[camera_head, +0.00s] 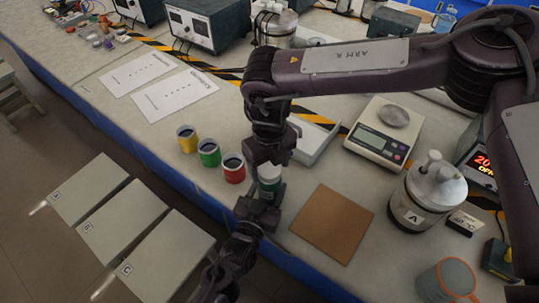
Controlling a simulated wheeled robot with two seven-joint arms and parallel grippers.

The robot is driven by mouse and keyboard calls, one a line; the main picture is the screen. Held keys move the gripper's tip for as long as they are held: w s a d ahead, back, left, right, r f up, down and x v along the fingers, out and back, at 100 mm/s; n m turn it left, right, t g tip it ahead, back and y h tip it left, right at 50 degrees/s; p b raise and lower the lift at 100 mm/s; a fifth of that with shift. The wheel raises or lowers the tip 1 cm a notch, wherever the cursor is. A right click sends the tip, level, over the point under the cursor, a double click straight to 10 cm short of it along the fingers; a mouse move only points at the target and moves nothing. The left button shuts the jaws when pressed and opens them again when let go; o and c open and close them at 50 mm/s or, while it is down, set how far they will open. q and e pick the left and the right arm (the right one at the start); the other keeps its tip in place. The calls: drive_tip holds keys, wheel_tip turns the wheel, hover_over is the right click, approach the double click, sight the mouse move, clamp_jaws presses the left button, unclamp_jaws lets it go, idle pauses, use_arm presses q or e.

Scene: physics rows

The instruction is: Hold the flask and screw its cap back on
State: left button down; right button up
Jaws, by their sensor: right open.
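A green and white flask (268,186) stands near the front edge of the table, partly hidden by both my grippers. My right gripper (269,160) comes down from above and is open, just over the flask's top. I cannot make out the cap or whether it sits on the flask. My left gripper (262,206) reaches in from the bottom, with its fingers at the lower part of the flask. Whether they are closed on it cannot be told.
Yellow, green and red cups (209,154) stand left of the flask. A brown square mat (333,223) lies to its right. A scale (381,137), a metal canister (424,196) and a grey mug (446,281) are further right. Papers (174,94) lie behind left.

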drive_tip(key=shift+f, duration=0.15)
drive_tip(key=c, duration=1)
drive_tip(key=o, duration=1.2)
wheel_tip(320, 180, up, 12)
drive_tip(key=shift+r, duration=0.1)
